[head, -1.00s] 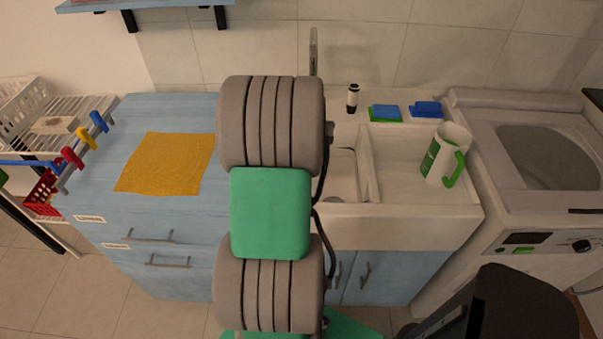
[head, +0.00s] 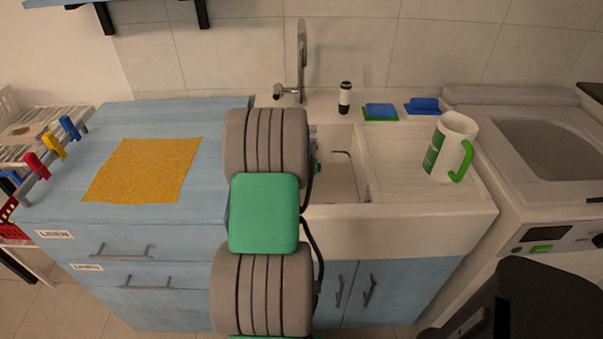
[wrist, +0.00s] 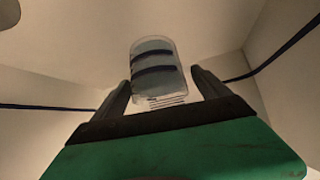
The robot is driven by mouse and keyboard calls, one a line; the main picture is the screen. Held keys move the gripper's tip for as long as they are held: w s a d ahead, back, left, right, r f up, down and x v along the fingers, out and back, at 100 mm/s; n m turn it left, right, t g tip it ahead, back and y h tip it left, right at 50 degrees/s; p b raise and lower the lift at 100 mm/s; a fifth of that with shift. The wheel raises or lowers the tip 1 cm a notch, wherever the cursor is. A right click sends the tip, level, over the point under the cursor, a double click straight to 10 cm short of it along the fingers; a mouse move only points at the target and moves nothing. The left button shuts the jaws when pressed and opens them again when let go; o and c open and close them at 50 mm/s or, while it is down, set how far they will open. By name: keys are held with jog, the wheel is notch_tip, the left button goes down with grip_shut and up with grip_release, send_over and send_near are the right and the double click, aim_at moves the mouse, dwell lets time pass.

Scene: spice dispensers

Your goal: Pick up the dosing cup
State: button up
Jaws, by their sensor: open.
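A clear cup-like cylinder with dark bands (wrist: 154,62), which looks like the dosing cup, shows in the wrist view. It stands between and just past the fingertips of my gripper (wrist: 160,80). The gripper is open, one finger on each side of the cup. Contact cannot be told. In the head view my arm hides most of the gripper, and I cannot make out the cup there.
The sink (head: 400,228) has a basin beside my arm and a tap (head: 301,60) behind. A white jug with green handle (head: 440,150), sponges (head: 380,111) and a small bottle (head: 345,97) stand around it. A yellow cloth (head: 140,170) lies on the blue cabinet (head: 215,130).

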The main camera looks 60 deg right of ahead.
jog(key=shift+w+d+f, duration=0.1)
jog(key=shift+d+f, duration=0.4)
jog(key=shift+d, duration=0.05)
jog(key=shift+c, duration=0.3)
grip_shut()
jog(key=shift+r, duration=0.2)
